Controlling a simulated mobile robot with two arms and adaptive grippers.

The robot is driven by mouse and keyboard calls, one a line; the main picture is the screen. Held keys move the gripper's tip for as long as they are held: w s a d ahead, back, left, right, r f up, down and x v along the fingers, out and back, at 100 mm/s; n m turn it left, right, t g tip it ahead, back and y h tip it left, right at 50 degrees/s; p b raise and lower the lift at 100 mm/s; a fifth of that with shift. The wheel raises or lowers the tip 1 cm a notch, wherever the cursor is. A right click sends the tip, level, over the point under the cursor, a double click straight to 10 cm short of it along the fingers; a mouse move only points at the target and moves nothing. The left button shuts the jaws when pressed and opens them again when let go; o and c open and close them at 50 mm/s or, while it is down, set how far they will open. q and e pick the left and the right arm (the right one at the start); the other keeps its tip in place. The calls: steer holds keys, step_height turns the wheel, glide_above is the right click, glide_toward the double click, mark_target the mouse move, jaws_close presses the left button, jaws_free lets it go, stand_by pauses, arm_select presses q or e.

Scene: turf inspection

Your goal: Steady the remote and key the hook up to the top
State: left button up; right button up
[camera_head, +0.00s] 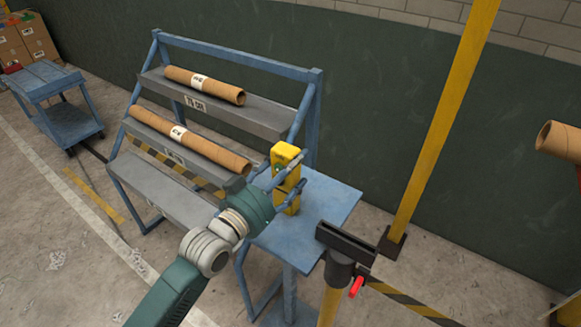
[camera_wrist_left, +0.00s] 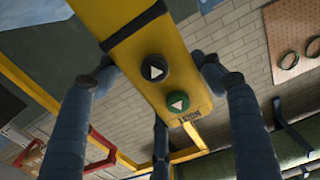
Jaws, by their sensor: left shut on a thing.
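The remote (camera_head: 284,158) is a yellow box standing upright over the blue side table beside the rack. My left gripper (camera_head: 288,180) is shut on it, with blue fingers around its sides. In the left wrist view the remote (camera_wrist_left: 140,45) fills the upper middle, with a black band, a black button (camera_wrist_left: 153,70) with a white triangle, and a green button (camera_wrist_left: 178,103) with a triangle. Lettering shows near its end. The gripper's fingers (camera_wrist_left: 160,90) flank the remote there, and none covers a button. The hook is not visible in either view. My right gripper is out of view.
A blue rack (camera_head: 235,57) holds two cardboard tubes (camera_head: 205,85) (camera_head: 190,148). The small blue table (camera_head: 330,200) has bare room. A yellow post (camera_head: 440,130) and a dark bracket (camera_head: 346,242) with a red handle stand at right. Another tube (camera_head: 560,140) shows far right.

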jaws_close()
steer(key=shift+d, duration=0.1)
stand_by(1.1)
